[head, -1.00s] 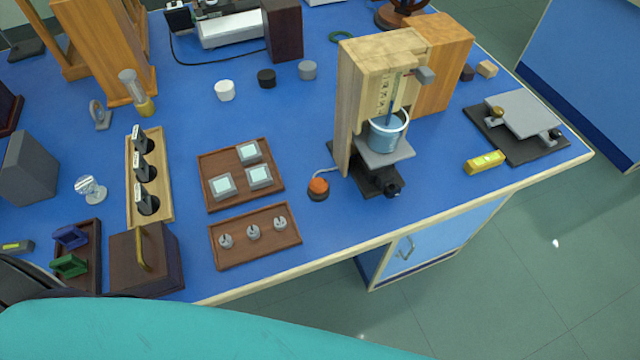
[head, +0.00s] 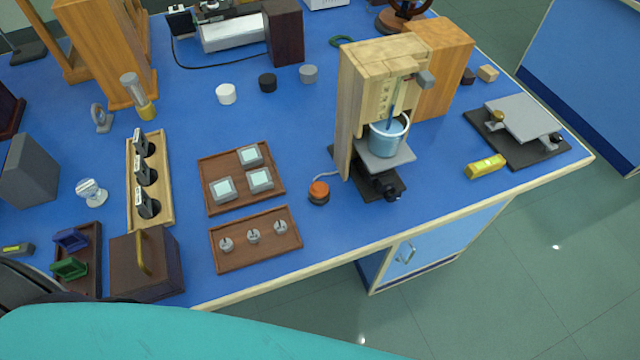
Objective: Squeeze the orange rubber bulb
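The orange rubber bulb (head: 319,189) sits on a small dark base on the blue bench, just left of the wooden stand (head: 352,110). A thin pale tube runs from it up toward the stand. A light-blue cup (head: 387,136) rests on the stand's grey platform (head: 384,160), with a blue rod standing in it. Neither gripper shows in the head view. Nothing touches the bulb, and nothing covers it.
Left of the bulb are a wooden tray of square pieces (head: 215,204) and a tray of small metal parts (head: 222,263). A brown box with a brass handle (head: 158,278) stands at the front left. A yellow level (head: 485,166) lies to the right. The bench front before the bulb is clear.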

